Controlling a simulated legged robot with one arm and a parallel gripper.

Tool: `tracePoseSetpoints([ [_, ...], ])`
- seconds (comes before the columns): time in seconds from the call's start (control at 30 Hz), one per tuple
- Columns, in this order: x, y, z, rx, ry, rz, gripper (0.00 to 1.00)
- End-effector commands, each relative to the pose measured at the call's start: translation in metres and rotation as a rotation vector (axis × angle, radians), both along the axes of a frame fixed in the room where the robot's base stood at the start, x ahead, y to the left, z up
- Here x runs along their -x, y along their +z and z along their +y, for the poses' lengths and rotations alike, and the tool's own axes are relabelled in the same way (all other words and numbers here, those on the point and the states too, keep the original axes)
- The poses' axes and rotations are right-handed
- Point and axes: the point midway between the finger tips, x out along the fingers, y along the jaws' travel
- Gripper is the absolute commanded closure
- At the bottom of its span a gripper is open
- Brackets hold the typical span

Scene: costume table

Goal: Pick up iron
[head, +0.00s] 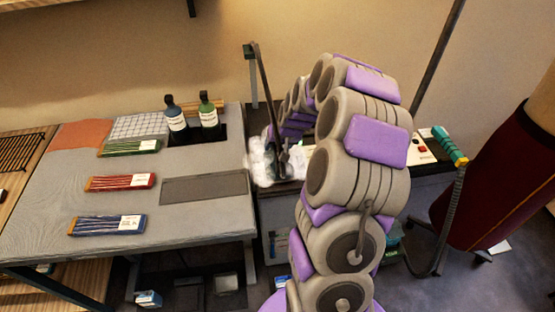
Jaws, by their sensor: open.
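My arm rises from the bottom and curves back and left. At its far end my gripper (281,160) appears as a small dark forked shape, partly blended with what is behind it. It is open. It is beside a white, fluffy-looking mass (262,166) at the left end of a dark side table (262,207). I cannot clearly make out an iron; it may be hidden behind my arm or among the dark shapes at the gripper. No held object shows.
A grey table (60,190) at left bears a blue bundle (107,225), a red bundle (120,182), a green bundle (129,147) and two bottles (176,120). A thin dark post (266,85) stands behind the gripper. A teal-and-yellow object (449,146) and a maroon form (492,185) are at right.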

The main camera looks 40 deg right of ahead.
Motion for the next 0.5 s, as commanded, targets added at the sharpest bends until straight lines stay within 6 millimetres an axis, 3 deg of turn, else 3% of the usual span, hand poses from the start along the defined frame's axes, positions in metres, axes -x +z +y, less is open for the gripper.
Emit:
tracePoseSetpoints([
  [0.5, -0.0001, -0.0051, 0.0002, 0.0, 0.0, 0.0, 0.38],
])
